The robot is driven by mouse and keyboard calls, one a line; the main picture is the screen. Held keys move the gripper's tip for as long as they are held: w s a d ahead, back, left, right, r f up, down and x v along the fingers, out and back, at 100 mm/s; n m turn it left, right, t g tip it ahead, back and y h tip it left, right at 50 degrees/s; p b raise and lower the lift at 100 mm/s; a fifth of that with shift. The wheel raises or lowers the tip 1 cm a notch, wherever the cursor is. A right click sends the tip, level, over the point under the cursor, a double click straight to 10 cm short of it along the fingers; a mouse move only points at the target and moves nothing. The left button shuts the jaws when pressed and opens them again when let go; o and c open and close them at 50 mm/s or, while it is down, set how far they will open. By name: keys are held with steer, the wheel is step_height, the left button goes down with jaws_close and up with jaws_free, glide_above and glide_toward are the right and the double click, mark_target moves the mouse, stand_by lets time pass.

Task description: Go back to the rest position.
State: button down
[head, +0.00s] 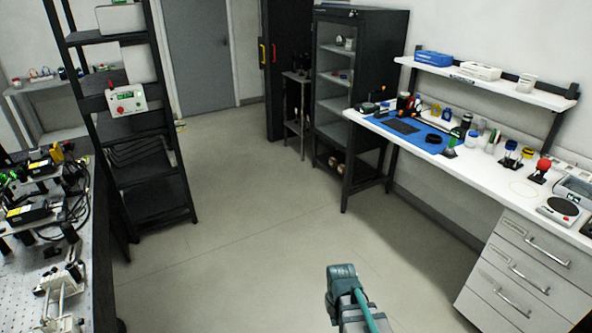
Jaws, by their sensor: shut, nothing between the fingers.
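Only a teal and grey part of my own arm shows in the head view, at the bottom centre, above the open floor. My gripper's fingers are not in this view, so I cannot see where they are. The arm part I see touches nothing. It stands between the optical bench (97,240) on the left and the white workbench (488,188) on the right.
A black rack (150,207) stands behind the optical bench. The workbench has drawers (535,262), a blue mat (412,125), a red-topped item (543,165) and a raised shelf (500,86). A black glass cabinet (390,30) stands at the back. The middle floor (250,200) is clear.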

steer(key=s+d+f+m, duration=0.2)
steer(key=s+d, duration=0.1)
steer(key=d, duration=0.2)
steer(key=s+f+g, duration=0.2)
steer(key=s+f, duration=0.4)
steer(key=s, duration=0.3)
steer(key=s+f+g, duration=0.2)
steer(key=s+f, duration=0.4)
steer(key=s, duration=0.4)
steer(key=s+f+g+b, duration=0.1)
steer(key=s+f+g, duration=0.2)
steer(key=s+f, duration=0.3)
steer(key=s, duration=0.4)
steer(key=shift+a+f, duration=0.2)
steer(key=shift+f, duration=0.1)
